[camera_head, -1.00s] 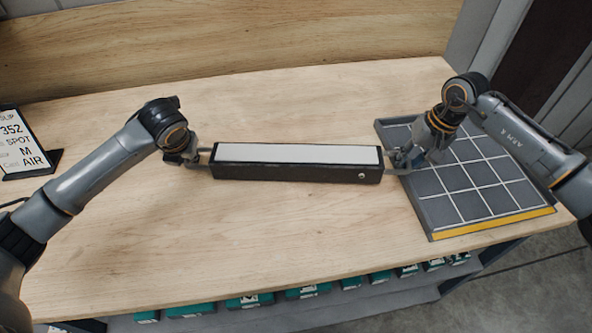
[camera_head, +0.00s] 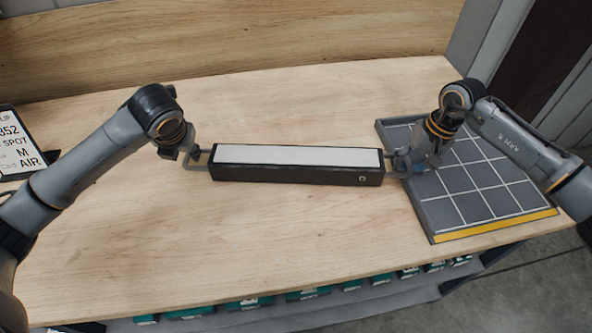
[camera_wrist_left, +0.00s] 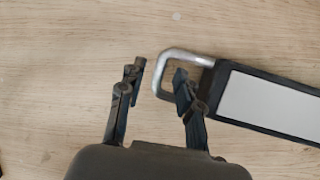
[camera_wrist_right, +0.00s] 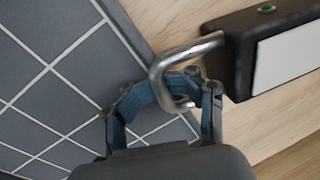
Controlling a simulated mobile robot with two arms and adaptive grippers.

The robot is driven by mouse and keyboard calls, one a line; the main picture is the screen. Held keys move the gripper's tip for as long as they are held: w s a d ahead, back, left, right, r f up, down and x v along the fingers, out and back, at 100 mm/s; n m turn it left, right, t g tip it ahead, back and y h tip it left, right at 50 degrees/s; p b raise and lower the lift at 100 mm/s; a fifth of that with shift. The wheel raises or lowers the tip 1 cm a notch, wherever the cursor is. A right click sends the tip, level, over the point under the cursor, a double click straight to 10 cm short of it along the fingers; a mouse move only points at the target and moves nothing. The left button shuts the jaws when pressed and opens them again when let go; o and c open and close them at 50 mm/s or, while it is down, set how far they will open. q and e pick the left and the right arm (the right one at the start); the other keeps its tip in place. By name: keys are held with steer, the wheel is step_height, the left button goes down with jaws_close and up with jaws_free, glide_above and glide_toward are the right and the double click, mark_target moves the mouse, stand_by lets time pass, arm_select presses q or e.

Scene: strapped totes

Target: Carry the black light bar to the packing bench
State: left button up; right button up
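The black light bar (camera_head: 298,174) has a pale top panel and a metal loop handle at each end. It lies across the wooden top, and it shows in both wrist views. My left gripper (camera_wrist_left: 157,77) is open at the bar's left handle (camera_wrist_left: 165,68). The handle's outer bar is between its fingers, and one finger overlaps the loop. My right gripper (camera_wrist_right: 203,80) has its fingers drawn together on the bar's right handle (camera_wrist_right: 158,68). Whether the bar touches the wood is hard to tell.
The wooden worktop (camera_head: 270,235) is clear in front of and behind the bar. A grey gridded mat (camera_head: 470,206) with a yellow front edge lies at the right, under my right gripper. A printed sign (camera_head: 12,140) stands at the far left. Teal boxes (camera_head: 250,303) sit on a shelf below.

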arm_select(q)
steer(key=v, duration=0.3)
steer(key=shift+s+r, duration=0.1)
arm_select(e)
step_height(320, 180, up, 8)
steer(key=d, duration=0.1)
steer(key=shift+d, duration=0.25)
stand_by(0.4)
